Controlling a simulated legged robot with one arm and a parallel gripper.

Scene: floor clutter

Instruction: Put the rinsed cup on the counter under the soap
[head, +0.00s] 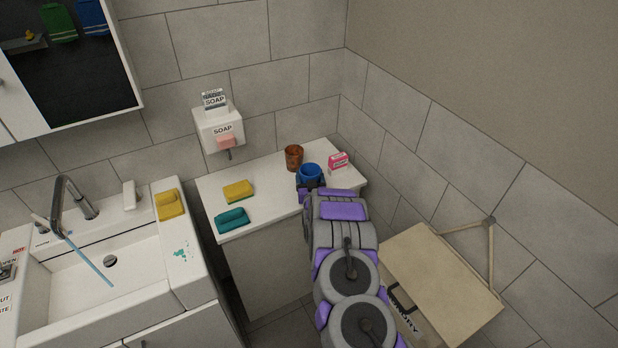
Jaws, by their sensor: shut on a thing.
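My gripper (311,186) is over the right part of the white counter (275,186), shut on a blue cup (309,172). The arm hides the cup's lower part, so I cannot tell whether the cup touches the counter. The soap dispenser (219,129), labelled SOAP, hangs on the tiled wall above the counter's back left, with a pink soap part (226,142) at its front. A brown cup (294,158) stands on the counter just behind and left of the blue cup.
A pink box (338,161) stands right of the blue cup. A yellow sponge (238,191) and a teal cloth (232,219) lie at the counter's left. The sink (95,290) with running water is at left; a laundry box (440,285) is at lower right.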

